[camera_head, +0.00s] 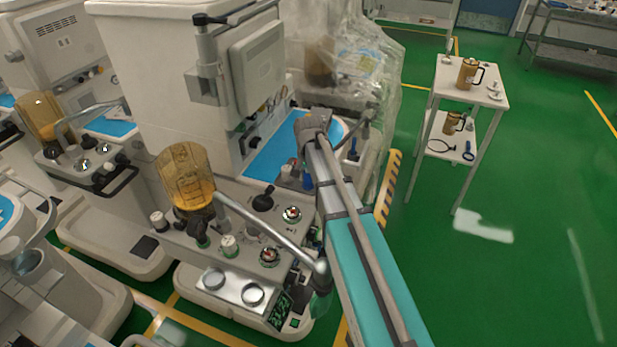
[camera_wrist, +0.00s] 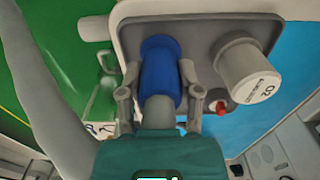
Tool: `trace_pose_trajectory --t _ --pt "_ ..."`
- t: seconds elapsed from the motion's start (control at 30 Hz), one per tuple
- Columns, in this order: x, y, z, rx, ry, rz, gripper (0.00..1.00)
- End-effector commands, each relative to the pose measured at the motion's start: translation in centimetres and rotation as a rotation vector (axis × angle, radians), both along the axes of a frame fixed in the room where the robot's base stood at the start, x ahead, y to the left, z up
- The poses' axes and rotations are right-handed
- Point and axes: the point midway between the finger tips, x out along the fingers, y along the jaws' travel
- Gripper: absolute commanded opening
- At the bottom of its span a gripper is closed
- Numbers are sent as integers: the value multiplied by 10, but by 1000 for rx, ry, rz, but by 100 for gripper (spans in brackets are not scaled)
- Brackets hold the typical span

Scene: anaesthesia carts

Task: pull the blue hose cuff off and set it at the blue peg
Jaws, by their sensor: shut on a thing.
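A grey cylindrical piece (camera_wrist: 158,110) shows below the cuff, between the fingers. The cuff's far end lies against or in front of the panel; I cannot tell whether it is still seated. In the head view my arm reaches to the cart's right side, and its end hides the grip. I cannot make out the blue peg for certain.
A white knob marked O2 (camera_wrist: 245,72) and a small red button (camera_wrist: 218,107) sit close right of my gripper. An amber canister (camera_head: 187,178) stands on the cart. A clear plastic drape (camera_head: 370,70) hangs behind my arm. Green floor and a white side table (camera_head: 492,97) lie right.

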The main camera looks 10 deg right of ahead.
Motion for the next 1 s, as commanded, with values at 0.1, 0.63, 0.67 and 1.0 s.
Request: trace_pose_trajectory --t 0.1,0.63,0.67,1.0 --pt "0 0 -3 0 0 0 0" --pt "0 1 -9 0 0 1 68" --pt "0 1 -9 0 0 1 73" --pt "0 1 -9 0 0 1 86"
